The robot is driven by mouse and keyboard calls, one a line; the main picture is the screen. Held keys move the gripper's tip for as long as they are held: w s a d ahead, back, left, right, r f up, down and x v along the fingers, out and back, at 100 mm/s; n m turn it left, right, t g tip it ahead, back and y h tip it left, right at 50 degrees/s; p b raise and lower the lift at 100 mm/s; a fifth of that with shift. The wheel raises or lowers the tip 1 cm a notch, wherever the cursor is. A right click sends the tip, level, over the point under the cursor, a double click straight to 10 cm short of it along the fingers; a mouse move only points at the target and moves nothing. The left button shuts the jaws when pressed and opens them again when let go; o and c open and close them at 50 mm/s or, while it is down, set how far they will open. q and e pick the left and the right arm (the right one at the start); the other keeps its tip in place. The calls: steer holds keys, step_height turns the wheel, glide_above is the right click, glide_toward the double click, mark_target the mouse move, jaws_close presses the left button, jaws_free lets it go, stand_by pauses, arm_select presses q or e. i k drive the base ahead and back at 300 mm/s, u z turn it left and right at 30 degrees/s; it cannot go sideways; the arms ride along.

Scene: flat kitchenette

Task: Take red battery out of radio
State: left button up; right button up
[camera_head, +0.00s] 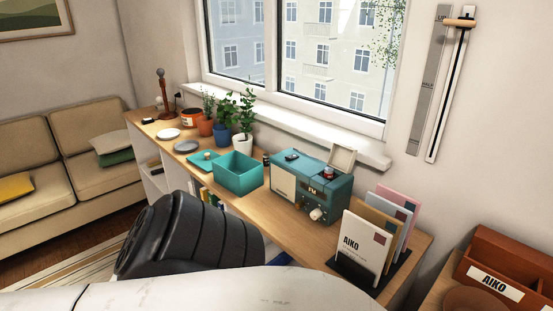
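The teal radio (310,192) stands on the long wooden shelf, with its front towards me. A cream flap (343,157) stands raised at its top right. A small red and dark item (328,172) shows at the top of the radio by the raised flap. It looks like the red battery, but it is too small to be sure. Neither of my grippers is in view. A white and black section of my own arm fills the lower left and hides part of the shelf front.
An open teal box (238,176) stands left of the radio. A small dark item (266,159) is between them. Upright cards in a holder (372,265) stand close at the radio's right. Potted plants (243,145) stand behind the box, below the window sill.

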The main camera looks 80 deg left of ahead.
mark_target(328, 171)
steer(key=u, duration=2.3)
